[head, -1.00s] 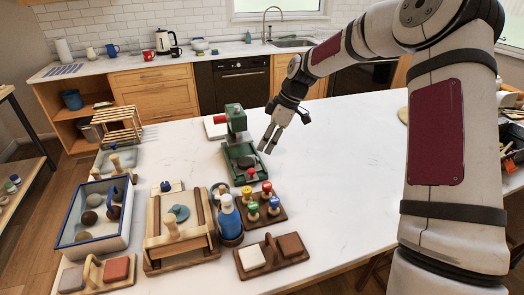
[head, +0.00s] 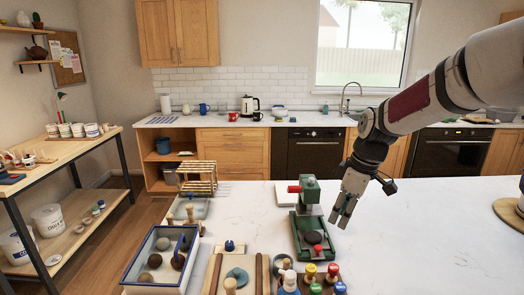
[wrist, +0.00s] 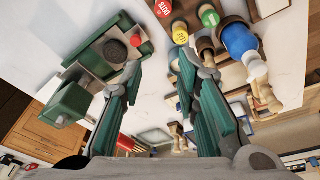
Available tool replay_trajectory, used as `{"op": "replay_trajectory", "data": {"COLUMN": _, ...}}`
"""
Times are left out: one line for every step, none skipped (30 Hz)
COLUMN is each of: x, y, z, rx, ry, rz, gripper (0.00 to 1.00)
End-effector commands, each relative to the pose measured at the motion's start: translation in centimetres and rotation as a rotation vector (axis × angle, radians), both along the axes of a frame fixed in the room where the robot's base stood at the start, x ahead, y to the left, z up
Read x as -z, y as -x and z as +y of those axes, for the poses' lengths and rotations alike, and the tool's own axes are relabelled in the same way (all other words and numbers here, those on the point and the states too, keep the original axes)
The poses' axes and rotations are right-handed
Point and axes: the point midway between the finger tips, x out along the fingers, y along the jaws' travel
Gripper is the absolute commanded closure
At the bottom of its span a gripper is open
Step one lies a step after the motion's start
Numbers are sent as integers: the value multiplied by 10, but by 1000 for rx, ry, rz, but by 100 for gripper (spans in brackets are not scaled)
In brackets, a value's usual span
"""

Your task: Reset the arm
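My gripper (head: 345,212) hangs fingers-down over the white table, just right of the green press (head: 310,235) with its red handle. In the wrist view my gripper (wrist: 152,68) has its two fingers spread apart with nothing between them. The green press also shows at the upper left of the wrist view (wrist: 95,55), beside the left finger. It holds a dark round disc. My arm reaches in from the upper right of the head view.
A wooden rack (head: 197,177) is behind. The table's right side is mostly clear.

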Motion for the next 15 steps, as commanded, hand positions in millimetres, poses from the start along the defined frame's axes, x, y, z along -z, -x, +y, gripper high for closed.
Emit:
{"op": "replay_trajectory", "data": {"x": -14, "y": 14, "z": 4, "rx": 37, "ry": 30, "rz": -7, "gripper": 71}}
{"op": "replay_trajectory", "data": {"x": -21, "y": 22, "z": 6, "rx": 64, "ry": 43, "rz": -10, "gripper": 71}}
{"op": "replay_trajectory", "data": {"x": -30, "y": 33, "z": 8, "rx": 100, "ry": 58, "rz": -15, "gripper": 71}}
{"op": "replay_trajectory", "data": {"x": -36, "y": 41, "z": 9, "rx": 128, "ry": 69, "rz": -20, "gripper": 71}}
{"op": "replay_trajectory", "data": {"x": -42, "y": 50, "z": 10, "rx": 155, "ry": 78, "rz": -25, "gripper": 71}}
{"op": "replay_trajectory", "data": {"x": -50, "y": 61, "z": 12, "rx": 194, "ry": 89, "rz": -34, "gripper": 71}}
{"op": "replay_trajectory", "data": {"x": -57, "y": 70, "z": 13, "rx": 224, "ry": 96, "rz": -42, "gripper": 71}}
{"op": "replay_trajectory", "data": {"x": -62, "y": 79, "z": 14, "rx": 253, "ry": 101, "rz": -50, "gripper": 71}}
{"op": "replay_trajectory", "data": {"x": -69, "y": 91, "z": 15, "rx": 293, "ry": 106, "rz": -60, "gripper": 71}}
{"op": "replay_trajectory", "data": {"x": -74, "y": 100, "z": 16, "rx": 323, "ry": 108, "rz": -69, "gripper": 71}}
{"op": "replay_trajectory", "data": {"x": -79, "y": 109, "z": 16, "rx": 354, "ry": 109, "rz": -79, "gripper": 71}}
{"op": "replay_trajectory", "data": {"x": -86, "y": 121, "z": 17, "rx": 394, "ry": 108, "rz": -93, "gripper": 71}}
{"op": "replay_trajectory", "data": {"x": -90, "y": 131, "z": 18, "rx": 425, "ry": 106, "rz": -102, "gripper": 71}}
{"op": "replay_trajectory", "data": {"x": -94, "y": 140, "z": 18, "rx": 455, "ry": 103, "rz": -112, "gripper": 71}}
{"op": "replay_trajectory", "data": {"x": -98, "y": 152, "z": 19, "rx": 496, "ry": 96, "rz": -126, "gripper": 71}}
